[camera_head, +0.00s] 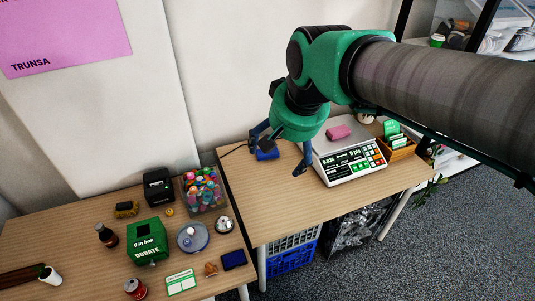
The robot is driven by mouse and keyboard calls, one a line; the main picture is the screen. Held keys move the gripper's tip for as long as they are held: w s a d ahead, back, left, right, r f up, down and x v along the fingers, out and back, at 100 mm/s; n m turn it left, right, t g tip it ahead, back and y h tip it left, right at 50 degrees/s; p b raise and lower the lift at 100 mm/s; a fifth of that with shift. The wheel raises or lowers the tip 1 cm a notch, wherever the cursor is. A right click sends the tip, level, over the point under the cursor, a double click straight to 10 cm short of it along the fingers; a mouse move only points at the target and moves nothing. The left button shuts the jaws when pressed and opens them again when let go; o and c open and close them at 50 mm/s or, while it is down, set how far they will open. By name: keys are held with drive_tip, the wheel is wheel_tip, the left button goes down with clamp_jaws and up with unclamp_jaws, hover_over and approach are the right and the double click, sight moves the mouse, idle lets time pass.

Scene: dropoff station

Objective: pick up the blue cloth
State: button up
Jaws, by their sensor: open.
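The blue cloth (267,154) appears as a small blue bundle on the right-hand wooden table, near its left back part. My gripper (277,157) points down over this table, with its two dark fingers spread open. The blue bundle shows beside the left finger, partly covered by it. I cannot tell whether they touch. Nothing shows held between the fingers.
A scale (352,164) with a pink cloth (338,132) on its plate stands right of my gripper. A wooden box (399,150) with green cards is beyond it. The left table holds a green donation box (147,241), a clear bin of colourful items (203,189) and a dark blue item (233,260).

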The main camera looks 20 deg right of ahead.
drive_tip(key=w+d+f+m+g+p, duration=0.1)
drive_tip(key=w+d+f+m, duration=0.15)
drive_tip(key=w, duration=0.75)
drive_tip(key=w+d+f+m+g+p, duration=0.1)
drive_tip(key=w+d+f+m+p, duration=0.15)
drive_tip(key=w, duration=0.75)
drive_tip(key=w+d+f+m, duration=0.2)
drive_tip(key=w+d+m, duration=0.1)
drive_tip(key=w, duration=0.8)
drive_tip(key=w+d+f+m+p, duration=0.1)
drive_tip(key=w+d+f+m, duration=0.1)
drive_tip(key=w+f, duration=0.3)
drive_tip(key=w+d+f+m+g+y+p, duration=0.1)
drive_tip(key=w+d+f+m, duration=0.2)
drive_tip(key=f, duration=1)
drive_tip(key=w+d+f+m+g+p, duration=0.1)
drive_tip(key=w+d+f+m+p, duration=0.1)
drive_tip(key=w+d+f, duration=0.3)
drive_tip(key=w+f+m, duration=0.1)
drive_tip(key=w+f, duration=0.3)
drive_tip(key=shift+w+d+f+y, duration=0.2)
drive_tip(key=shift+f+y, duration=0.1)
drive_tip(key=shift+y, duration=0.1)
drive_tip(key=shift+f, duration=0.15)
